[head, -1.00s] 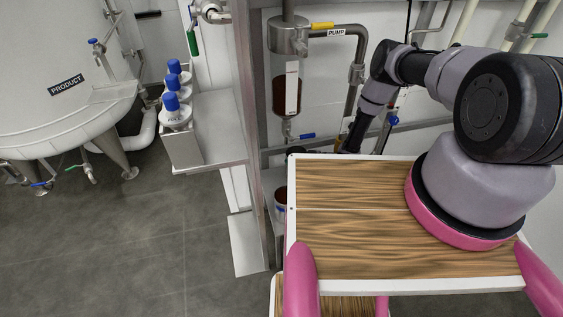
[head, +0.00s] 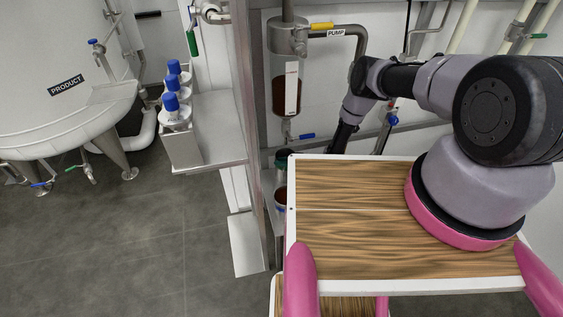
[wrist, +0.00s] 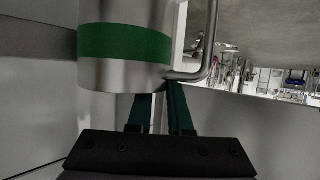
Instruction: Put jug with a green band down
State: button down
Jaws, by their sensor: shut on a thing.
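The steel jug with a green band (wrist: 125,42) fills the upper left of the wrist view and looks upright. Its bent metal handle (wrist: 209,45) is on its right side. My gripper (wrist: 163,88) is shut on the jug at the lower part of the handle; the exact contact is partly hidden. In the head view my arm reaches down behind the wooden-topped tray, which hides my gripper. A small dark green patch (head: 282,160) shows beside the steel post there; I cannot tell whether it is the jug's band.
The wooden-topped tray (head: 350,225) is in front. A steel post (head: 252,120) stands left of my arm. A sight glass with brown liquid (head: 286,97) hangs under the pump pipe. Blue-capped bottles (head: 175,112) stand on a shelf at left. The floor (head: 130,230) at left is clear.

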jog(key=c, duration=0.8)
grip_release()
jog(key=shift+c, duration=0.2)
jog(key=v, duration=1.2)
jog(key=shift+s, duration=0.1)
